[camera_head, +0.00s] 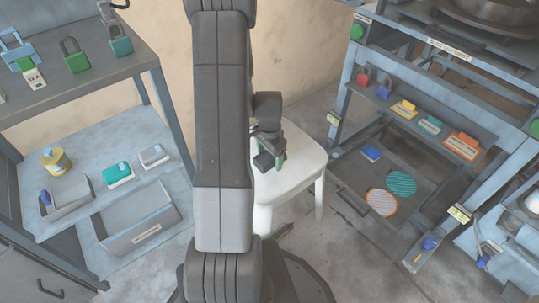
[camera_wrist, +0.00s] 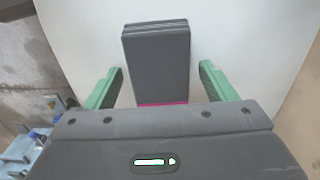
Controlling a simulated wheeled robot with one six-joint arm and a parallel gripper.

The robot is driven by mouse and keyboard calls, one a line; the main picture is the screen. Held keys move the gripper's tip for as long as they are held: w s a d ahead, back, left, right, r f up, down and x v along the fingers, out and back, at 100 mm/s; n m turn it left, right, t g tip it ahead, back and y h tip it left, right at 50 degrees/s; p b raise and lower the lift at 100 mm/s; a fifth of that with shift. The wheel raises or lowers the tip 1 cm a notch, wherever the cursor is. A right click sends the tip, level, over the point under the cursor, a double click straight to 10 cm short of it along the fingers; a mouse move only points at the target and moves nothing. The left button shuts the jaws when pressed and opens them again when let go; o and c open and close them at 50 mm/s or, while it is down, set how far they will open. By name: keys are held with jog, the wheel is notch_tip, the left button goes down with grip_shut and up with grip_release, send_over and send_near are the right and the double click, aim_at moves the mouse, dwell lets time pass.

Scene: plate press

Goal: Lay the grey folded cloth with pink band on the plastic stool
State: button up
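The grey folded cloth (camera_wrist: 157,62) lies between the two green fingers of my gripper (camera_wrist: 160,80) in the wrist view. A strip of its pink band (camera_wrist: 162,104) shows at its near end. There are gaps between the cloth and both fingers, so my gripper is open. The white seat of the plastic stool (camera_wrist: 240,45) is behind the cloth. The cloth looks flat on the seat, though I cannot tell for sure that it touches. In the head view, my gripper (camera_head: 270,158) is over the stool (camera_head: 294,167); my arm hides part of the seat.
A metal shelf unit on the left holds padlocks (camera_head: 76,58), a yellow tin (camera_head: 56,160) and a grey bin (camera_head: 140,222). Floor (camera_head: 345,255) is clear right of the stool.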

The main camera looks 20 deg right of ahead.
aim_at(269, 156)
notch_tip(269, 156, up, 12)
jog(key=p, duration=0.4)
jog(key=shift+p, duration=0.3)
